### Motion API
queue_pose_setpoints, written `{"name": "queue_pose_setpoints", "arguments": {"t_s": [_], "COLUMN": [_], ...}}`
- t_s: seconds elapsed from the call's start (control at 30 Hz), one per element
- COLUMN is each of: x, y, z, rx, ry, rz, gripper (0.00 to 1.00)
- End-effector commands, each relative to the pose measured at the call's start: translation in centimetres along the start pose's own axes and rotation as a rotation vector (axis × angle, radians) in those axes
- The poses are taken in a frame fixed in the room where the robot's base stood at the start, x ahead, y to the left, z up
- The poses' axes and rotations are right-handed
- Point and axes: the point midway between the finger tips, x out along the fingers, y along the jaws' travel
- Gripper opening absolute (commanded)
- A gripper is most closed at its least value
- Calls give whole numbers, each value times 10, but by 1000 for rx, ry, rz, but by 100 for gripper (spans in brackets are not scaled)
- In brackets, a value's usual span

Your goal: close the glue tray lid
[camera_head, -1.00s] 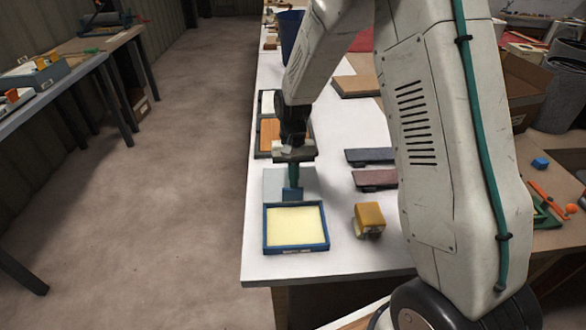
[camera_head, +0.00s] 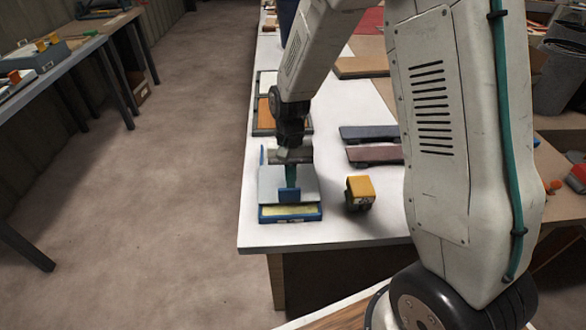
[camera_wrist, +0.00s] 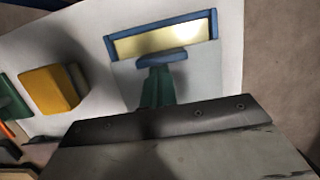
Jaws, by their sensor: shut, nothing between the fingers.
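The glue tray (camera_head: 290,219) is a blue-rimmed box with pale yellow glue, near the front left edge of the white table. Its grey lid (camera_head: 273,186) lies over most of it, with a strip of yellow left uncovered at the near side. The same yellow strip and blue rim (camera_wrist: 207,28) show in the wrist view. A blue upright handle (camera_head: 290,196) stands on the lid. My gripper (camera_head: 291,182) is shut and empty, its green fingers right behind the handle. In the wrist view the fingertips (camera_wrist: 161,72) appear against the handle (camera_wrist: 162,57); firm contact is hard to tell.
An orange-yellow block (camera_head: 360,193) stands just right of the tray. Two dark flat pieces, one grey (camera_head: 372,133) and one maroon (camera_head: 375,153), lie farther back. Wood-and-white panels (camera_head: 265,110) line the left edge behind my gripper. The table's front strip is clear.

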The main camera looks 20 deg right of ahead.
Motion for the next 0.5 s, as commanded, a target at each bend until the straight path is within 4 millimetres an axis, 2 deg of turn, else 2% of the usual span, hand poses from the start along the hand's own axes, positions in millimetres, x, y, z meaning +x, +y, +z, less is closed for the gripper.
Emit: {"name": "queue_pose_setpoints", "arguments": {"t_s": [0.1, 0.23, 0.5], "x": [4, 8, 10], "y": [-2, -2, -2], "z": [18, 32, 41], "rx": [-2, -1, 0], "ry": [-1, 0, -3], "rz": [1, 1, 1], "gripper": [0, 0, 0]}}
